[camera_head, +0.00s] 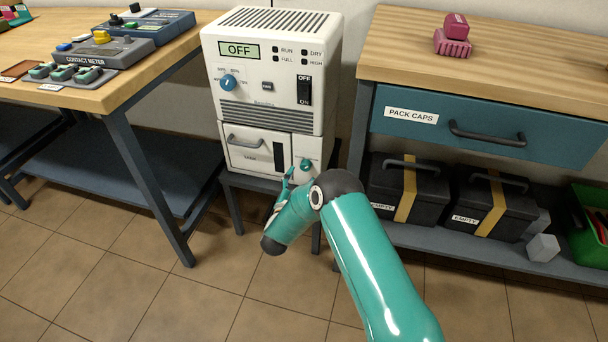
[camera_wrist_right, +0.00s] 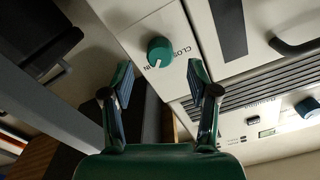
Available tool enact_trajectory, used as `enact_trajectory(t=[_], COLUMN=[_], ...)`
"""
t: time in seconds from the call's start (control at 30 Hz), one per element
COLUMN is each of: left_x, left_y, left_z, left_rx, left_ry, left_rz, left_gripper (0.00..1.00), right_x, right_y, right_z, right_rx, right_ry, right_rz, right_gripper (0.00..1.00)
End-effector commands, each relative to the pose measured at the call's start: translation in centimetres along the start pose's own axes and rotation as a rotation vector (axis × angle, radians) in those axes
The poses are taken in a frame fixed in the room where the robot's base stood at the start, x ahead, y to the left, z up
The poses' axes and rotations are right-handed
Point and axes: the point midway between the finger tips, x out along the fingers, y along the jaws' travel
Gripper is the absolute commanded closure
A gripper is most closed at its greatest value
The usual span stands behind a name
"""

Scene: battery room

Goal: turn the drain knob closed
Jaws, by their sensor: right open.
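The drain knob (camera_head: 305,165) is a small teal knob on the lower right front panel of the white dehumidifier-like unit (camera_head: 272,80). In the right wrist view the knob (camera_wrist_right: 159,52) sits just beyond the fingertips, in line with the gap between them. Its white mark is at its lower edge; lettering reading "CLOSE" is at its right and partly hidden lettering ending "AIN" is below. My right gripper (camera_head: 287,178) is open and empty in front of the knob; its fingers show in the wrist view (camera_wrist_right: 160,77), apart from the knob. My left gripper is out of view.
The unit's display reads OFF, and a drawer (camera_head: 258,150) with a grey handle is left of the knob. The unit stands on a dark stand (camera_head: 255,184). A wooden-topped bench (camera_head: 420,50) with a teal drawer is close on the right; another table (camera_head: 110,95) is at the left.

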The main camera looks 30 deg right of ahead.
Motion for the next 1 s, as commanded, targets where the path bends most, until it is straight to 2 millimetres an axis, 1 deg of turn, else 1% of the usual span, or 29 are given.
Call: enact_trajectory(t=[0.03,0.1,0.23,0.37,0.6,0.67,0.7,0.93,0.97,1.0], left_x=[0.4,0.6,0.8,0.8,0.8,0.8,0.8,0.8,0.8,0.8], left_y=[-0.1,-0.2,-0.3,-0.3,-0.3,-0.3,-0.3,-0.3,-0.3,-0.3], left_z=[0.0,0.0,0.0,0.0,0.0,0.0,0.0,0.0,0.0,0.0], left_rx=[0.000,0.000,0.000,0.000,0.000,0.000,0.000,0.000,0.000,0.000], left_ry=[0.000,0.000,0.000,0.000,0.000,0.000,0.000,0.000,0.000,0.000], left_rz=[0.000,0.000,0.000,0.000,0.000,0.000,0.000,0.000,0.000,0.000], left_gripper=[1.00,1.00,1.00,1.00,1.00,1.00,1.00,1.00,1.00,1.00], right_x=[0.9,1.8,3.0,3.4,3.5,3.5,3.5,3.4,3.4,3.6], right_y=[0.2,0.1,0.1,0.1,0.0,0.1,0.1,0.1,0.1,0.2], right_z=[0.1,0.1,0.0,0.0,-0.1,-0.1,-0.1,-0.1,-0.1,-0.2], right_rx=[0.001,0.001,0.000,-0.001,-0.001,-0.001,-0.001,0.000,0.000,0.000], right_ry=[0.003,0.002,0.001,0.000,0.000,0.000,0.000,0.000,0.000,0.000], right_rz=[0.002,0.000,0.001,0.000,0.000,0.000,0.000,0.001,0.001,0.001], right_gripper=[0.40,0.40,0.40,0.40,0.40,0.50,0.57,0.95,1.00,1.00])
